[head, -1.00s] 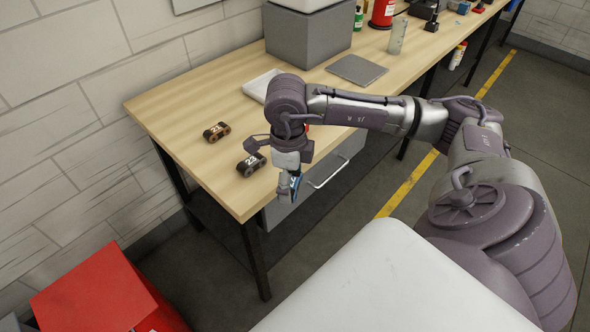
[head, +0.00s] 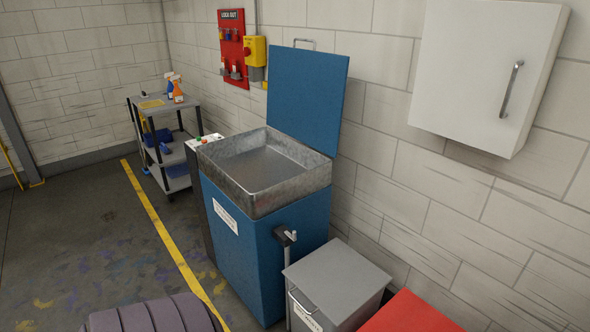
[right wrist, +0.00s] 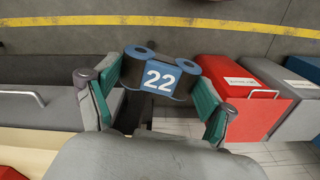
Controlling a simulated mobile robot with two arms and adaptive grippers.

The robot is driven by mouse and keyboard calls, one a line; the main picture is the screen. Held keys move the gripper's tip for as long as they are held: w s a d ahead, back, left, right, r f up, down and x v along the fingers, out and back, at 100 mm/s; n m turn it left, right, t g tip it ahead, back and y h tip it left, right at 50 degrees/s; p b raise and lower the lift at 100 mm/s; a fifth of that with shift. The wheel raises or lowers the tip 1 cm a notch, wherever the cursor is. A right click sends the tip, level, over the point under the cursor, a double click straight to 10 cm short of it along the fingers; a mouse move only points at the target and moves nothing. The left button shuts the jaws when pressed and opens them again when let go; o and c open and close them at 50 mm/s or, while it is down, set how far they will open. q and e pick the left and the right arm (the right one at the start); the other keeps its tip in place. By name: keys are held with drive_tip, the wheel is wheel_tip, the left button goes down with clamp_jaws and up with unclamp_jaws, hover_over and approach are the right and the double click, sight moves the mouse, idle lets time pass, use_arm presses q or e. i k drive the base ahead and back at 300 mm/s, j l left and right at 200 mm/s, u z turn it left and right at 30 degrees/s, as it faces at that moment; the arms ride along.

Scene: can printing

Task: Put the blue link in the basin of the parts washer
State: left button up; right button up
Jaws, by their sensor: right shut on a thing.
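The parts washer (head: 262,250) is a blue cabinet with a grey metal basin (head: 235,187) on top, in the middle of the head view. Its blue lid (head: 306,98) stands open behind the basin, and the basin looks empty. In the right wrist view the blue link (right wrist: 160,77), marked 22 in white, has a round opening at each end. My right gripper (right wrist: 162,92) is shut on it, with green pads at either side. Neither the right gripper nor the link shows in the head view, and my left gripper is in no view.
A grey bin (head: 338,278) and a red box (head: 410,315) stand right of the washer. A cart (head: 165,140) with spray bottles stands behind it, left. A white wall cabinet (head: 488,75) hangs at right. Floor left of the yellow line (head: 165,230) is clear.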

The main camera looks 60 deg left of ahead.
sight(253, 181)
drive_tip(key=j+u, duration=0.1)
drive_tip(key=u, duration=0.4)
drive_tip(key=j+u, duration=0.1)
drive_tip(key=u, duration=0.35)
drive_tip(key=i+u, duration=0.1)
drive_tip(key=u, duration=0.4)
drive_tip(key=i+j+u, duration=0.7)
drive_tip(key=i, duration=0.25)
drive_tip(key=i+u, duration=0.35)
drive_tip(key=i, duration=0.15)
